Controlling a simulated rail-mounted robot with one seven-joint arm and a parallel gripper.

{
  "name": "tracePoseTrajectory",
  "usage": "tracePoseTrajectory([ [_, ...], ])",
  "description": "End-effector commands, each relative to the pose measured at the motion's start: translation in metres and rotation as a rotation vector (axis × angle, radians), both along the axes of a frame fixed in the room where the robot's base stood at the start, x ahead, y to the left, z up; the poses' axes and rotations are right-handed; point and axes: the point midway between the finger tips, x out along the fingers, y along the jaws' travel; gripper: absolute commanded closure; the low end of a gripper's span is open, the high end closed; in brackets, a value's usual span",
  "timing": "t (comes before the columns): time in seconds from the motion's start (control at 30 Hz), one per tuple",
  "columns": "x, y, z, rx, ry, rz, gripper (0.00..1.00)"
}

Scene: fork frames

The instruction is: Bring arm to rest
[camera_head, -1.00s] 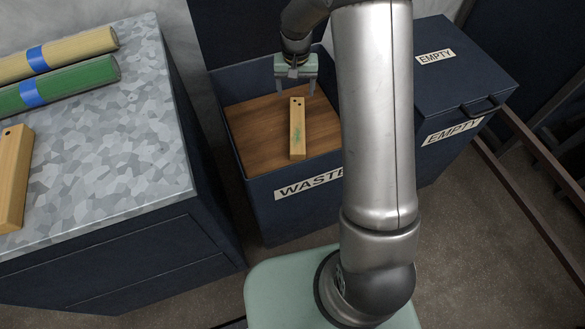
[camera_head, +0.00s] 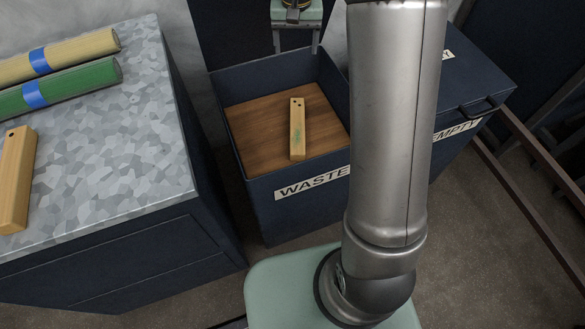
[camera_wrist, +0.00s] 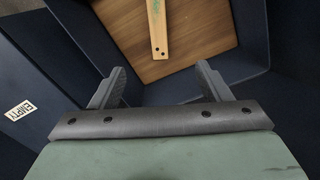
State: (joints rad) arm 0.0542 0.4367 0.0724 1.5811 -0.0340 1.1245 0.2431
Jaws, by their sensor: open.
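My gripper (camera_head: 296,38) is at the top of the head view, above the back edge of the bin marked WASTE (camera_head: 300,205). Its two fingers are apart with nothing between them. In the wrist view my gripper (camera_wrist: 160,88) also shows open and empty, with the bin's interior beyond it. The block also shows at the top of the wrist view (camera_wrist: 158,28).
A speckled worktop (camera_head: 120,150) on the left holds another wooden block (camera_head: 17,180), a green roll (camera_head: 60,85) and a tan roll (camera_head: 75,48), both with blue bands. A closed dark bin marked EMPTY (camera_head: 480,85) stands right of the waste bin.

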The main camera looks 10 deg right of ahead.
Motion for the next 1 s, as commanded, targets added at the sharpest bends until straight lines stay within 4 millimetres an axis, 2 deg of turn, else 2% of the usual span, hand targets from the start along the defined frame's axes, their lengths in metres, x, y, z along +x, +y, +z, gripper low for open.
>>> tracePoseTrajectory([
  [0.33,-0.002,0.000,0.002,0.000,0.000,0.002,0.29],
  [0.47,-0.029,0.003,0.023,-0.004,-0.004,0.025,0.29],
  [0.57,-0.076,0.007,0.050,-0.008,-0.011,0.065,0.29],
  [0.7,-0.163,0.010,0.077,-0.009,-0.020,0.133,0.29],
  [0.8,-0.222,0.011,0.083,-0.005,-0.023,0.178,0.29],
  [0.9,-0.268,0.011,0.080,0.001,-0.027,0.211,0.29],
  [1.0,-0.299,0.011,0.075,0.006,-0.028,0.235,0.29],
])
